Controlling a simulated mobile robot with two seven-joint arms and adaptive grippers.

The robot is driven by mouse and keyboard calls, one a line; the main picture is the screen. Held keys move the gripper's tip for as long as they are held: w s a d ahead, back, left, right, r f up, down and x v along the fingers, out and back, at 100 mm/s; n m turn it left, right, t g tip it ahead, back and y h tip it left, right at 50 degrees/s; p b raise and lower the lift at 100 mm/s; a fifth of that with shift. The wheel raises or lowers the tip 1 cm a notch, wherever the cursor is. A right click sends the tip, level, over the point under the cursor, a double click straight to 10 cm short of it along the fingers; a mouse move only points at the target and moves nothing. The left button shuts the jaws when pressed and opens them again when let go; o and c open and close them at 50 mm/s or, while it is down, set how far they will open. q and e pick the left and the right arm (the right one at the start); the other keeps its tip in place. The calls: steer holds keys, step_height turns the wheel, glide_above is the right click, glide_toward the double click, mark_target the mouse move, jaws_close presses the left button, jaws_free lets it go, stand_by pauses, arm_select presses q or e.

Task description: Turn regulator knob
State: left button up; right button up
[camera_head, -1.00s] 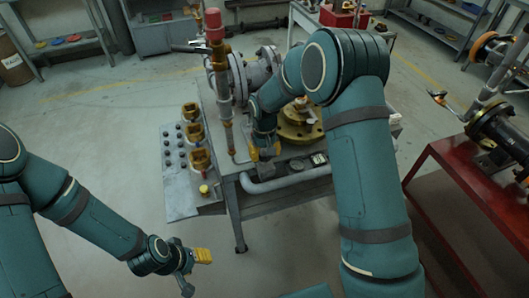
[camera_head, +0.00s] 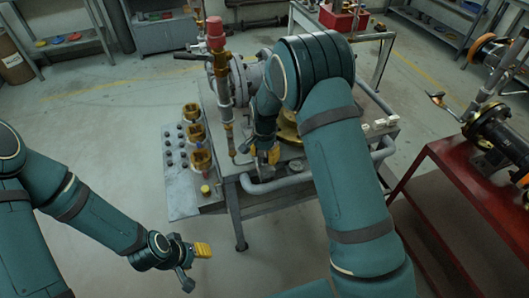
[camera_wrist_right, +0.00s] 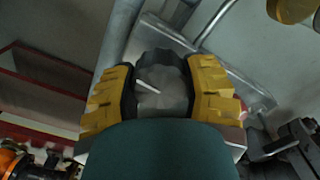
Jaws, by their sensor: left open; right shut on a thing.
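The regulator knob (camera_wrist_right: 160,82) shows in the right wrist view as a round grey face with a white pointer line and a dark scalloped rim. My right gripper (camera_wrist_right: 165,88) has its two yellow fingers on either side of it, shut on it. In the head view this gripper (camera_head: 266,156) is at the front edge of the valve bench, and the knob is hidden there by the gripper and arm. My left gripper (camera_head: 192,262) is open and empty, low over the floor to the left of the bench.
The valve bench (camera_head: 270,202) carries an upright pipe with a red cap (camera_head: 215,37), brass fittings (camera_head: 199,148) and a grey front pipe (camera_head: 285,182). A red table (camera_head: 470,190) with a dark valve stands at right. The floor at left is clear.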

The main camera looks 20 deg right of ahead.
mark_target(265, 152)
steer(key=m+p, duration=0.2)
steer(key=m, duration=0.3)
steer(key=shift+m, duration=0.3)
stand_by(0.4)
steer(key=o, duration=1.2)
steer(key=shift+r, duration=0.1)
step_height(265, 152, up, 12)
steer(key=shift+f, duration=0.1)
